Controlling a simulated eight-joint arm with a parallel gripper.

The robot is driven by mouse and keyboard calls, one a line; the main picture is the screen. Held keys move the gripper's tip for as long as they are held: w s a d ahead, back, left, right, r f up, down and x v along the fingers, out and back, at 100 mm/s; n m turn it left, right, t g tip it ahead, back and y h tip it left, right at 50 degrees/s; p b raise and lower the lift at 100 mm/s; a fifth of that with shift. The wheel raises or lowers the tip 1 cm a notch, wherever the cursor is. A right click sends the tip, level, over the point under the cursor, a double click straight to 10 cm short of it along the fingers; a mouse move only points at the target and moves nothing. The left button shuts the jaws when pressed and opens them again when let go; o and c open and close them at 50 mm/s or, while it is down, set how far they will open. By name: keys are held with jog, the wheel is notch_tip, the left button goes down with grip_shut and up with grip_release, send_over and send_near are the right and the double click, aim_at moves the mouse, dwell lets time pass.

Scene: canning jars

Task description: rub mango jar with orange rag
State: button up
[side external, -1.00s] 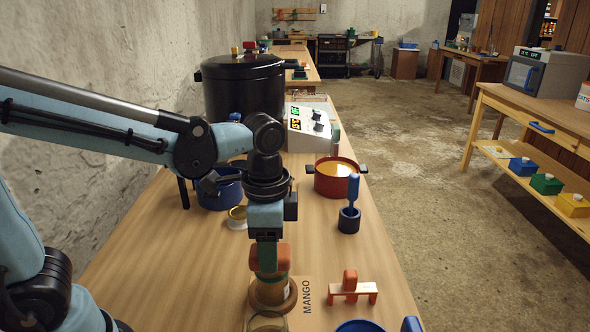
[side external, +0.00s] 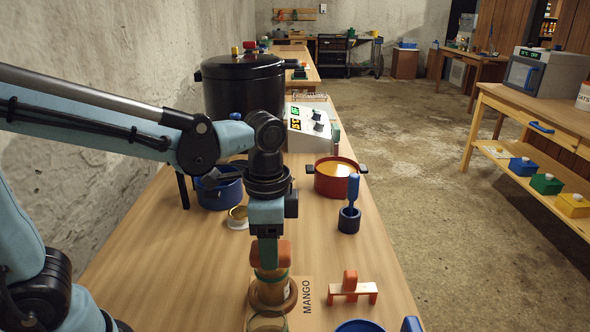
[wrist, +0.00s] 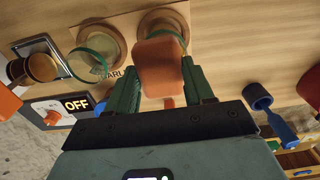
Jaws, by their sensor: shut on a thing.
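My gripper (side external: 268,250) points down over the near part of the workbench, shut on the orange rag (side external: 285,252). The rag looks like a thick, rounded pad; in the wrist view it is a block (wrist: 160,62) between my green fingers. The amber mango jar (side external: 270,287) stands upright on a round wooden base beside the printed MANGO label (side external: 307,296). The rag is right at the jar's upper part and hides it; I cannot tell whether they touch. In the wrist view the jar is mostly behind the rag, with the round base (wrist: 174,17) showing around it.
A clear jar (side external: 267,322) stands just nearer. A red-orange stand (side external: 353,289) and a blue pestle in its cup (side external: 349,215) are to the right. A red pot (side external: 333,178), blue pot (side external: 219,192) and black canner (side external: 243,88) stand farther back. Bare wood lies left.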

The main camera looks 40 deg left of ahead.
jog(key=shift+w+a, duration=0.9)
jog(key=shift+r, duration=4.05)
jog(key=shift+s+f, duration=0.1)
jog(key=shift+f, duration=0.1)
